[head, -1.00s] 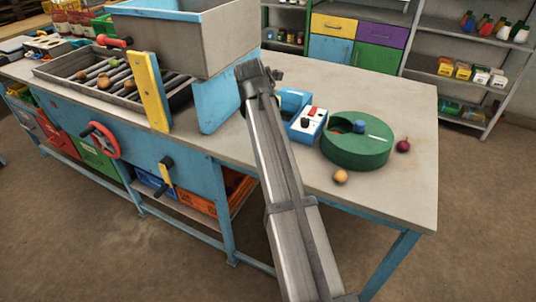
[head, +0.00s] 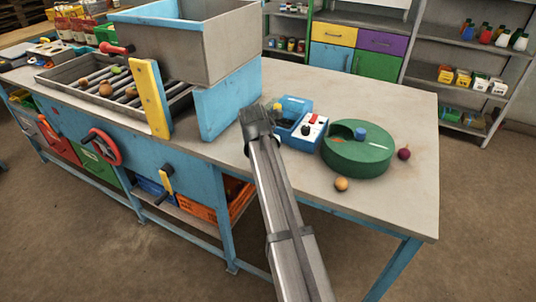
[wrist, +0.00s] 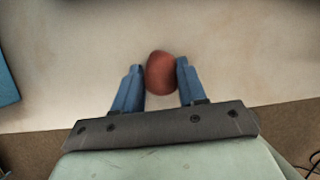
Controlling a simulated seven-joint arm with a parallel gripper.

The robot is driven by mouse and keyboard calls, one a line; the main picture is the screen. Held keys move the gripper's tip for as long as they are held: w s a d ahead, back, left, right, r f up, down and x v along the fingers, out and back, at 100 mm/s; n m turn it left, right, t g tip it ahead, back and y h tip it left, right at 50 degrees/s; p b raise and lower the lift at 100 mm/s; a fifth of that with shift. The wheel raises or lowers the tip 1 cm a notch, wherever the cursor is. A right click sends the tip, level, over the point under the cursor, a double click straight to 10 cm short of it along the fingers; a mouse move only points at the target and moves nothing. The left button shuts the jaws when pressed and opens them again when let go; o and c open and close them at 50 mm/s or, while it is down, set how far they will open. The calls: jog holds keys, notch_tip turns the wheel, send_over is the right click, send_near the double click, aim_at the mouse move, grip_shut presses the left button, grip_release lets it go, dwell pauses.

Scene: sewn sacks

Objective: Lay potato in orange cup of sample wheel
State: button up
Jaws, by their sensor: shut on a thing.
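My gripper (wrist: 160,78) is shut on a reddish-brown, oval potato (wrist: 161,72), held between its two blue fingers above the pale tabletop. In the head view my gripper (head: 257,120) is over the table, left of the sample wheel; the arm hides the potato there. The sample wheel (head: 362,161) is a green round drum on the right of the table. Its top has an opening in which a small orange patch (head: 337,139), seemingly the orange cup, shows at the left. A blue knob (head: 360,133) stands on top.
A yellowish round vegetable (head: 341,184) and a dark red one (head: 404,153) lie beside the wheel. A grey hopper (head: 200,55) stands left.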

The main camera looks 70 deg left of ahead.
jog(key=shift+f, duration=0.15)
jog(key=o, duration=1.1)
jog(key=shift+c, duration=0.2)
jog(key=v, duration=1.3)
jog(key=shift+d+r, duration=0.1)
jog(key=shift+r, duration=0.3)
jog(key=shift+c, duration=0.9)
